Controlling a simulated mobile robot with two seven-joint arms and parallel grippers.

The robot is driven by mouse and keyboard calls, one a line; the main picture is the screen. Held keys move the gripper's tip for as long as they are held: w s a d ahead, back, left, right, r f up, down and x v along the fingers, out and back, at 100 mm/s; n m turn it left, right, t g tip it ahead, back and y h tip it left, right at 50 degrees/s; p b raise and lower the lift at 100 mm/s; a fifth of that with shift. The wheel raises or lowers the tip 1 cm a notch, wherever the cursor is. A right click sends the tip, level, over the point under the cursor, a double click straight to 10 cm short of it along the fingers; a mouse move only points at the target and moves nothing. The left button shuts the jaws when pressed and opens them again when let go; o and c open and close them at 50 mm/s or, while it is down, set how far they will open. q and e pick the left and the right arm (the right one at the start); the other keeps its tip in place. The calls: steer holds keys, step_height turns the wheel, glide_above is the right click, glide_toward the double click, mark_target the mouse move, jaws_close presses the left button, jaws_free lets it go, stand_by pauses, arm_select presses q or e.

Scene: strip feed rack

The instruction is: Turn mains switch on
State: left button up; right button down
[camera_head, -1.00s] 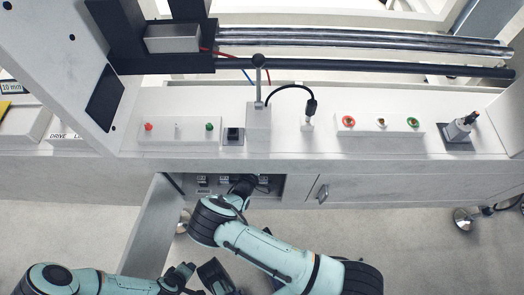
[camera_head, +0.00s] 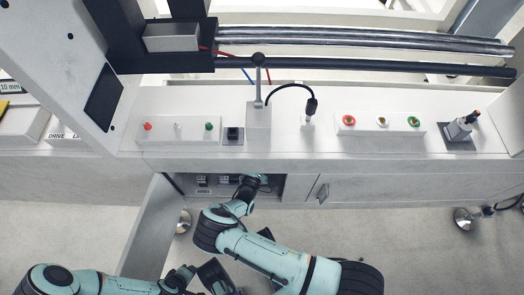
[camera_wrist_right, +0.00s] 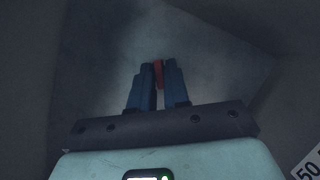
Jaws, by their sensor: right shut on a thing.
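In the right wrist view, my right gripper (camera_wrist_right: 159,78) has its blue fingers closed on a narrow red piece (camera_wrist_right: 158,70), which looks like the handle of the mains switch. Only a small part of this piece shows between the fingertips. In the head view, my right arm reaches into the open cabinet compartment (camera_head: 285,187) under the console, and its wrist (camera_head: 246,190) hides the switch and the fingers. My left gripper (camera_head: 178,279) is low in the head view, outside the compartment beside the open door; its jaw opening is unclear.
The compartment door (camera_head: 150,225) hangs open on the left. Small dark devices (camera_head: 203,181) sit inside the compartment. A closed door with a latch (camera_head: 323,193) is to the right. Above, the console carries buttons (camera_head: 348,120) and a lever (camera_head: 258,80). The compartment is dark and tight.

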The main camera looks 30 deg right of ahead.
arm_select(q)
steer(key=shift+w+d+r+t+p, duration=0.1)
steer(key=shift+w+r+t+p, duration=0.2)
steer(key=shift+w+r, duration=0.25)
arm_select(e)
steer(key=shift+s+d+f+n+t+y, duration=0.1)
steer(key=shift+n+t+y, duration=0.75)
steer(key=shift+n, duration=1.7)
steer(key=shift+d+f+n+t+y, duration=0.1)
steer(key=shift+n+t+y, duration=0.4)
steer(key=shift+n+t, duration=1.4)
steer(key=shift+s+n+t+y, duration=0.1)
steer(key=shift+n+t+y, duration=0.4)
steer(key=shift+n, duration=2.75)
steer(key=shift+n+y, duration=0.25)
steer(key=shift+n, duration=0.05)
steer(key=c, duration=1.2)
jaws_free()
steer(key=shift+c, duration=0.2)
